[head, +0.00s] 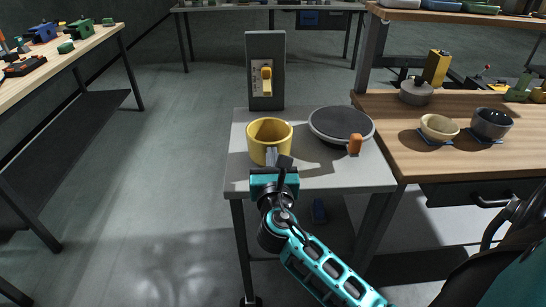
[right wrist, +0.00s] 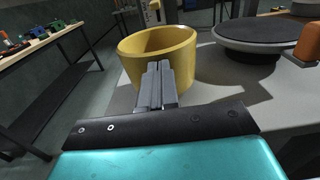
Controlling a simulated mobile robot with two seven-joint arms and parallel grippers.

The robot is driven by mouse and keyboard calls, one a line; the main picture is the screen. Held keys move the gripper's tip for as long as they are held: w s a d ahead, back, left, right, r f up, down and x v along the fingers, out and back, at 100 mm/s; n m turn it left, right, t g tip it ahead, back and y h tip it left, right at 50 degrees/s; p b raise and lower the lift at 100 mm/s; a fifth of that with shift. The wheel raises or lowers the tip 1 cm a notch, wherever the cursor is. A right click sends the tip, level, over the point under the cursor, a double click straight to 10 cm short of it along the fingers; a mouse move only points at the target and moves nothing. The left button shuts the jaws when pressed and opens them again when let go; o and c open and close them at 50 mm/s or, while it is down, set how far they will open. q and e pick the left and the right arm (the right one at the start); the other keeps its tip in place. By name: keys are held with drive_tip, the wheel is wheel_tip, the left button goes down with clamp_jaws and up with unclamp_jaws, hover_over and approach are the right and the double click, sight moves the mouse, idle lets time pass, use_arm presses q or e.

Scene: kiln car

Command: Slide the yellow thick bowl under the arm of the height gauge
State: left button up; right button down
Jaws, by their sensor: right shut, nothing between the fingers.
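The yellow thick bowl (head: 256,147) stands upright on a small grey table, open at the top. It also shows in the right wrist view (right wrist: 187,60). The height gauge (head: 279,48) is a dark grey upright panel with a pale scale and a yellow arm (head: 266,74), behind the bowl at the table's far edge. The bowl is in front of the arm, not under it. My right gripper (head: 272,157) is shut and empty, its fingertips at the bowl's near wall. I cannot tell whether they touch it. My left gripper is not in view.
A dark round turntable (head: 341,124) with an orange block (head: 355,145) sits close right of the bowl. The grey table (head: 325,180) is clear in front. A wooden bench at right holds a cream bowl (head: 438,127), a dark bowl (head: 491,123) and a lidded pot (head: 415,93).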

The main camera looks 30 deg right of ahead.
sight(270, 125)
drive_tip(key=shift+w+d, duration=0.1)
drive_tip(key=shift+w, duration=0.1)
drive_tip(key=p+x, duration=0.1)
drive_tip(key=x, duration=0.6)
drive_tip(key=shift+r, duration=0.1)
drive_tip(key=b+x, duration=0.1)
drive_tip(key=x, duration=0.9)
drive_tip(key=shift+w, duration=0.25)
drive_tip(key=shift+s, duration=0.1)
